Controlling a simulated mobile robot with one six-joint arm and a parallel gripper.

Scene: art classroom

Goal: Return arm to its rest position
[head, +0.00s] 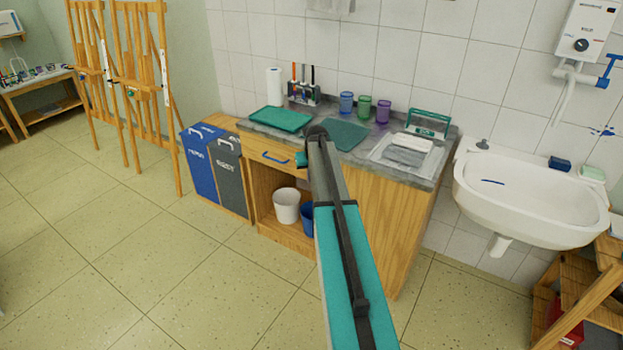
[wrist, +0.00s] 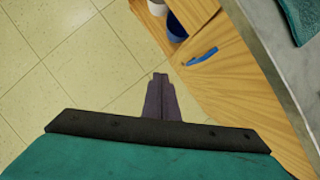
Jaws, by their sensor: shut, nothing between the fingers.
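My arm rises from the bottom of the head view and reaches toward the front of the wooden counter cabinet (head: 385,220). In the wrist view my gripper (wrist: 160,77) has its dark fingers together, with nothing between them. It is over the floor beside the cabinet front, apart from the blue drawer handle (wrist: 201,57). In the head view my arm hides part of the cabinet front, and the fingers cannot be made out clearly there.
The counter holds a green tray (head: 281,119), a green cloth (head: 343,134), several cups and a paper roll (head: 274,86). Blue and grey bins (head: 198,165) stand left, a sink (head: 535,195) right. A white bucket (head: 287,206) sits in the cabinet's open part. The floor at left is clear.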

